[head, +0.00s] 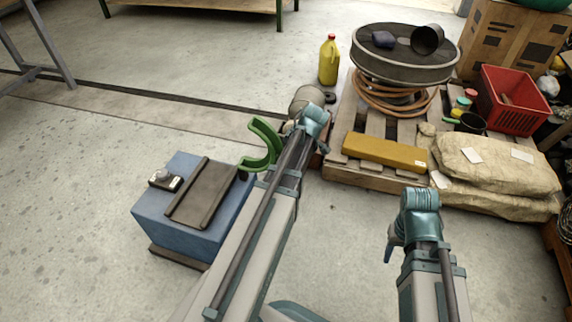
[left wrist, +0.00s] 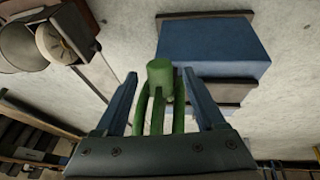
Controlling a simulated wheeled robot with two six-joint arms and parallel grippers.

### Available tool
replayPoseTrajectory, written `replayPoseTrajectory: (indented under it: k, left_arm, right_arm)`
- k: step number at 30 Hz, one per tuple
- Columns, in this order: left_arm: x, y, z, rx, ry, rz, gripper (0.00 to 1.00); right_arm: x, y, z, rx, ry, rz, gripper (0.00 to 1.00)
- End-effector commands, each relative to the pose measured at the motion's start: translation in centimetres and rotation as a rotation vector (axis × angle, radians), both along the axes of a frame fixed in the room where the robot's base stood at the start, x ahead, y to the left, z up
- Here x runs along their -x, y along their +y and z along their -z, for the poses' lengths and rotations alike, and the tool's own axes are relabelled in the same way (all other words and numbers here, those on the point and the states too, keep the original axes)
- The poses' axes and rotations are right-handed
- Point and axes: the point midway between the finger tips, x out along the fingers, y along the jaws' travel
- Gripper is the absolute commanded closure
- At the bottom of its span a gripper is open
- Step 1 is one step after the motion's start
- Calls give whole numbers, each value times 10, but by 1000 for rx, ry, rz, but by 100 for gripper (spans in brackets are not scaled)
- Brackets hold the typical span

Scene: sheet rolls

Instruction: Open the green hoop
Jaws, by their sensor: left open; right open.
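The green hoop (head: 263,146) shows in the head view as a curved C shape with a gap, beside the blue box (head: 186,225) and left of my left arm. Part of it is hidden behind that arm. In the left wrist view my left gripper (left wrist: 160,76) is open, with a finger on each side of the green hoop (left wrist: 160,80). I cannot tell whether the fingers touch it. In the head view the left gripper is hidden by its arm. My right gripper (head: 391,244) is open and low at right, away from the hoop, only partly visible.
The blue box carries a dark slatted piece (head: 203,193) and a small device (head: 165,179). A wooden pallet (head: 345,172) at right bears a yellow bar (head: 385,151), sacks (head: 495,165) and a round drum (head: 405,62). A yellow bottle (head: 329,60) stands behind.

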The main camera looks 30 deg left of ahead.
Motion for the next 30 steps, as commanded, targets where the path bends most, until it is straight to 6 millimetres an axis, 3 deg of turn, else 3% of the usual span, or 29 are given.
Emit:
replayPoseTrajectory:
  k: [4,17,28,30]
  left_arm:
    - [-1,5,12,0,0,0,28]
    - [-1,6,13,0,0,0,30]
    - [-1,6,13,0,0,0,97]
    - [-1,6,13,0,0,0,100]
  right_arm:
    - [0,0,12,-1,0,1,50]
    - [0,0,13,-1,0,2,50]
    - [0,0,13,-1,0,2,50]
    - [0,0,13,-1,0,2,50]
